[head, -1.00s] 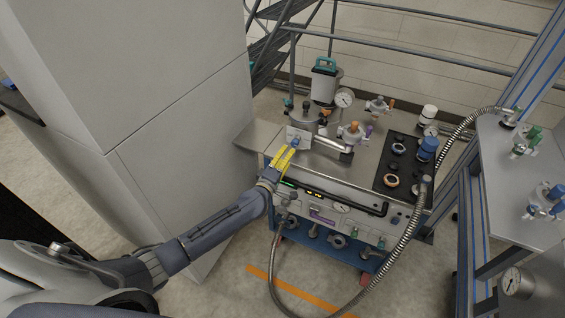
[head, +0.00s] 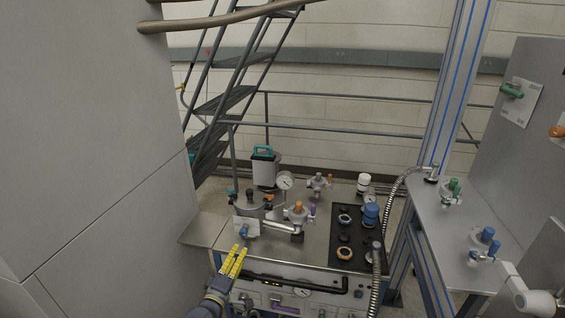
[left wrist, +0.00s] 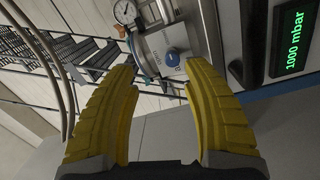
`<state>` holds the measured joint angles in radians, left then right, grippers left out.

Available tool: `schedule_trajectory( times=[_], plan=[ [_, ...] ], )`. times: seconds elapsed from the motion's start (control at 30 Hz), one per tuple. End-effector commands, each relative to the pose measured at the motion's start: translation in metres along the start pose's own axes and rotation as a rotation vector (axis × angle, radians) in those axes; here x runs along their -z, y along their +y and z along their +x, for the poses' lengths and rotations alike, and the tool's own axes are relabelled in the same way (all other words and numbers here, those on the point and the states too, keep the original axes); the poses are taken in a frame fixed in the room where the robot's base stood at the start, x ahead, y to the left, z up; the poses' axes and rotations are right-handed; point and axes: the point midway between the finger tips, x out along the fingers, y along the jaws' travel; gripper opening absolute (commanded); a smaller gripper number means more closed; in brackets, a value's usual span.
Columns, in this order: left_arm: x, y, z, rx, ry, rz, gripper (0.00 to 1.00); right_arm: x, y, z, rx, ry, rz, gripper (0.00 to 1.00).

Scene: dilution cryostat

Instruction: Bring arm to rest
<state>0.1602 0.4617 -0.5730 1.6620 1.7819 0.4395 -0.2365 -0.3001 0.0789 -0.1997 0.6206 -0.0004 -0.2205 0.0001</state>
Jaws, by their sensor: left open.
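My left gripper (head: 237,262) has yellow fingers and stands at the front left edge of the metal-topped cart (head: 326,235). In the left wrist view its two fingers (left wrist: 160,92) are spread apart with nothing between them. A blue knob (head: 246,230) on a pale plate lies just beyond the fingertips in the head view. In the left wrist view the blue knob (left wrist: 171,59) shows beyond the gap between the fingers, apart from them. My right gripper is in neither view.
A grey cabinet (head: 85,150) fills the left side. The cart carries valves, a gauge (head: 285,181) and a black panel (head: 345,262). A flexible metal hose (head: 376,280) hangs at its right. A lit display (left wrist: 289,38) reads 1000 mbar. Stairs (head: 225,100) stand behind.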

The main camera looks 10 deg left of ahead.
Motion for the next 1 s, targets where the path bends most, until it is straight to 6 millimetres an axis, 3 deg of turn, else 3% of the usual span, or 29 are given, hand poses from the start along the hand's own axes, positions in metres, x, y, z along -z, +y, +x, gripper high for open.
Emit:
schedule_trajectory(
  times=[0.2,0.3,0.4,0.53,0.63,0.73,0.9,1.0],
  plan=[
    [-0.083,0.047,-0.052,-0.168,-0.226,0.281,0.48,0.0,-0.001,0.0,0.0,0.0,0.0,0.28],
    [-0.12,0.06,-0.083,-0.225,-0.332,0.462,0.48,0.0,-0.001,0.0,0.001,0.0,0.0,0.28],
    [-0.148,0.061,-0.115,-0.25,-0.426,0.655,0.48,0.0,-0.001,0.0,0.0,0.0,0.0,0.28],
    [-0.17,0.047,-0.153,-0.224,-0.535,0.916,0.48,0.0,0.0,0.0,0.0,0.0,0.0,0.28],
    [-0.172,0.029,-0.181,-0.157,-0.61,1.118,0.48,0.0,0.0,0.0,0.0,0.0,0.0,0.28],
    [-0.159,0.005,-0.209,-0.044,-0.679,1.315,0.48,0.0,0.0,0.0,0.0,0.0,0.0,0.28],
    [-0.11,-0.03,-0.26,0.232,-0.783,1.602,0.48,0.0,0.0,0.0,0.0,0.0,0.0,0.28],
    [-0.079,-0.042,-0.287,0.385,-0.826,1.709,0.48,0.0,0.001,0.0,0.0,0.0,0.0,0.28]
  ],
)
